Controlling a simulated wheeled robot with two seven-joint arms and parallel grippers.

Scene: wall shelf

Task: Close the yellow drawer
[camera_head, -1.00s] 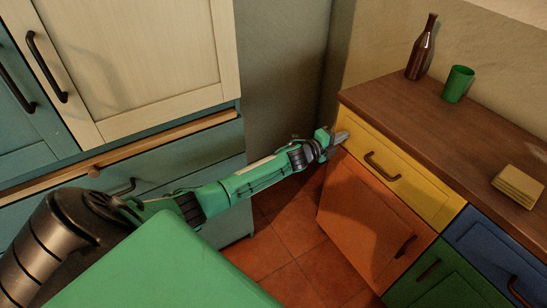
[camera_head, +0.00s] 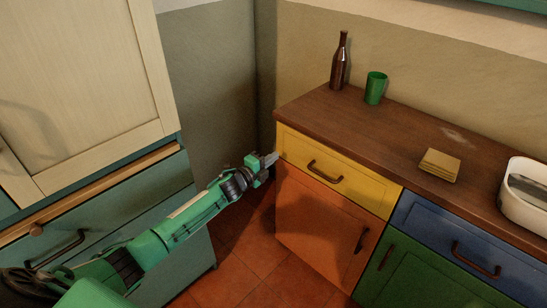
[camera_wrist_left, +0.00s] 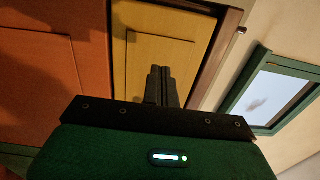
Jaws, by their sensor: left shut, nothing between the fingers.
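The yellow drawer (camera_head: 352,182) with its dark handle (camera_head: 325,172) is at the top left of the wooden-topped cabinet. Its front looks flush with the orange door below, with no clear gap. My left gripper (camera_head: 274,158) is shut and empty, with its tip at the left edge of the drawer front. In the left wrist view, the shut fingers (camera_wrist_left: 161,84) point at the yellow front (camera_wrist_left: 160,22). I cannot tell whether they touch it. The drawer handle does not show there. My right gripper is not in view.
An orange door (camera_head: 322,222), a blue drawer (camera_head: 450,240) and a green door (camera_head: 405,277) surround it. A bottle (camera_head: 340,65), green cup (camera_head: 375,88), yellow stack (camera_head: 440,165) and white container (camera_head: 525,212) stand on the worktop. A teal cabinet (camera_head: 150,205) is at left.

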